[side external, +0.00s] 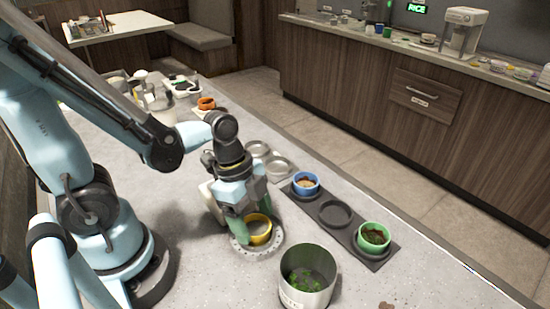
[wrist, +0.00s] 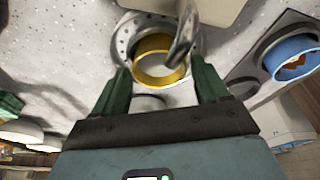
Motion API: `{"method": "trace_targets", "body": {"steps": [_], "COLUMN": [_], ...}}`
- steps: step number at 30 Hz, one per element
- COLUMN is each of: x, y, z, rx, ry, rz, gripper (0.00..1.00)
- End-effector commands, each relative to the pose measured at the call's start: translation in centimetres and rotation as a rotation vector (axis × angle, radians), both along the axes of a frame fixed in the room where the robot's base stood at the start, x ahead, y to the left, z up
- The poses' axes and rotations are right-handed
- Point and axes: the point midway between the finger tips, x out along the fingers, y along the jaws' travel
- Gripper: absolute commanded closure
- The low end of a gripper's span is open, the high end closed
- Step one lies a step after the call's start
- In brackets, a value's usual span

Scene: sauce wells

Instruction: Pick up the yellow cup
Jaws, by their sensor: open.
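The yellow cup (side external: 259,239) stands upright on a round perforated metal plate (side external: 242,250) on the counter. In the wrist view the yellow cup (wrist: 157,78) is at upper middle, with a grey metal piece (wrist: 184,38) overlapping its right side; I cannot tell whether that piece is inside it. My gripper (side external: 254,214) points down at the cup, low over the plate. Its green fingers are apart and nothing is held between them. In the wrist view the fingertips of my gripper (wrist: 161,72) lie on either side of the cup. I cannot tell whether they touch it.
A dark tray (side external: 313,208) to the right holds a blue cup (side external: 306,183) and a green cup (side external: 374,237), with an empty well between. A metal pot (side external: 307,279) with green leaves stands in front. An orange cup (side external: 206,103) and more containers are farther back.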

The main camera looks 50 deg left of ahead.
Motion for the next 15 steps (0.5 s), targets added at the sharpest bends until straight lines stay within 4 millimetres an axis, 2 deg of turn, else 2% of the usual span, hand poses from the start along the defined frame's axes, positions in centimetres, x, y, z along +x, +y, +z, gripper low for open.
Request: {"method": "trace_targets", "body": {"steps": [6,14,15], "x": [0.06,0.05,0.05], "y": [-0.22,-0.23,-0.23], "z": [-0.81,-0.87,-0.87], "rx": [0.000,0.000,0.000], "ry": [0.000,0.000,0.000], "rz": [0.000,0.000,0.000], "gripper": [0.26,0.26,0.30]}}
